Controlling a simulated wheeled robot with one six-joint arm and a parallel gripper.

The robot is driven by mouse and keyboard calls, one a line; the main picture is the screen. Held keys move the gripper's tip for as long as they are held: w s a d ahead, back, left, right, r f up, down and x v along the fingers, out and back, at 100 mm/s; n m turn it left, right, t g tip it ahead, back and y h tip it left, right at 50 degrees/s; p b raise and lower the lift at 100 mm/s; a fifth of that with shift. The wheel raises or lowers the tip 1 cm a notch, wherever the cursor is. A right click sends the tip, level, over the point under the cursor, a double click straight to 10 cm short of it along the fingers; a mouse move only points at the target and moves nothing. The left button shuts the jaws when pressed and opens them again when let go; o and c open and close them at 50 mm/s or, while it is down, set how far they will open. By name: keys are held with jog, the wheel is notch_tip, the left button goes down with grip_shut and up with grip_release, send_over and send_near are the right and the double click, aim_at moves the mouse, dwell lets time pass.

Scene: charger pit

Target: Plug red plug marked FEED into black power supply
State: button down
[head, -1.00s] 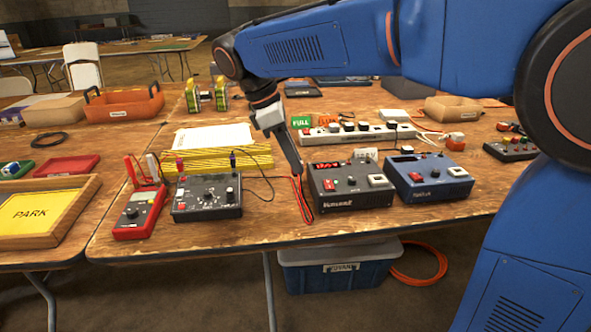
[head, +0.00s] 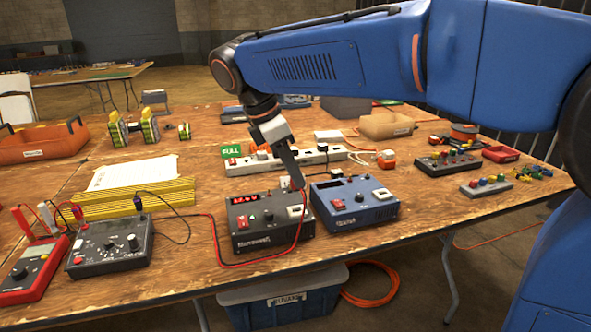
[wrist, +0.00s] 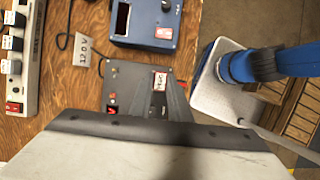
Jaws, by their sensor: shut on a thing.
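The black power supply (head: 252,243) sits near the table's front edge, with a lit red display, a red switch and a white socket block (head: 296,211) at its right. My gripper (head: 298,184) is shut just above that block, pointing down. A red lead (head: 216,243) runs from the left, across the front of the supply, up to my gripper. The red plug is at the fingertips, mostly hidden; its FEED mark is not readable. In the wrist view my fingers (wrist: 168,98) are over the black supply (wrist: 125,78); I cannot tell whether the plug touches the socket.
A blue power supply (head: 350,214) stands close at the right. A white power strip (head: 262,165) lies behind. A dark control box (head: 112,248) and a red meter (head: 38,265) stand left. A white tag (wrist: 88,52) reads 12.0 V in the wrist view.

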aim_at(291, 186)
jog(key=shift+f, duration=2.5)
jog(key=shift+f, duration=0.7)
dwell(0.7)
jog(key=c, duration=1.3)
grip_release()
jog(key=shift+o, duration=0.2)
jog(key=shift+r, duration=0.15)
jog(key=shift+r, duration=3.6)
